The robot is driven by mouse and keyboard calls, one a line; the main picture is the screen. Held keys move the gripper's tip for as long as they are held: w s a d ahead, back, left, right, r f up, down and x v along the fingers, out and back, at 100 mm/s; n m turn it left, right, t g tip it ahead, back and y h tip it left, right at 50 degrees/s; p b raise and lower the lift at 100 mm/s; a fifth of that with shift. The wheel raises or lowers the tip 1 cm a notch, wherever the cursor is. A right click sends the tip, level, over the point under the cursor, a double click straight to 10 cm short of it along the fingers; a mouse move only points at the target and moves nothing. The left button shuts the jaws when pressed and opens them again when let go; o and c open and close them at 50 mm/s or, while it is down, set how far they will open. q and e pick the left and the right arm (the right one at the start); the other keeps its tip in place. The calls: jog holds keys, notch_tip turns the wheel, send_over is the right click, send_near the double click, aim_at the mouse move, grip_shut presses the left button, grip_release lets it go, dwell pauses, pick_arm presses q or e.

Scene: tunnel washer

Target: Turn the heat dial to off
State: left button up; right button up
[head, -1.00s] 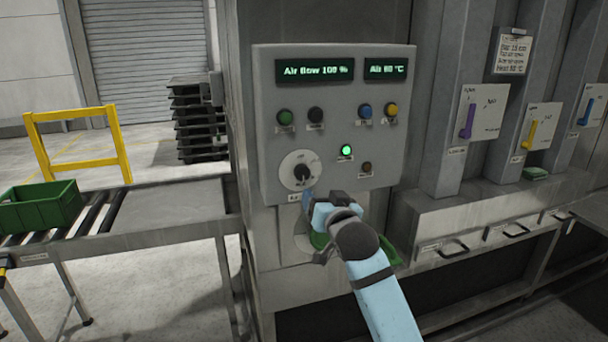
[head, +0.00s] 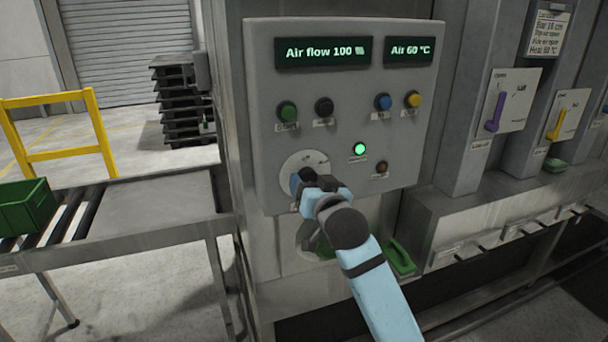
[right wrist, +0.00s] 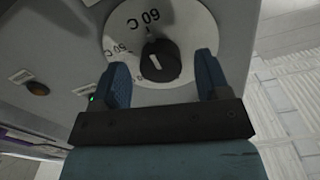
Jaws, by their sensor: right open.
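The heat dial is a black knob (right wrist: 160,60) on a round white plate (head: 300,162), low on the left of the grey control panel. In the right wrist view the plate (right wrist: 190,18) shows the marks 60 C and 50, and the knob's white line points towards 60 C. My right gripper (right wrist: 163,72) is open, with its two blue fingers on either side of the knob's near edge. I cannot tell whether they touch it. In the head view my right gripper (head: 304,181) hides the knob and much of the plate. My left gripper is not in view.
The panel (head: 340,100) has displays reading Air flow 100 and Air 60 °C, several coloured buttons and a lit green lamp (head: 360,149). A green handle (head: 400,257) is below right. A roller table with a green crate (head: 22,207) stands left.

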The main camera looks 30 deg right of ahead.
jog(key=shift+r, duration=0.1)
jog(key=c, duration=0.9)
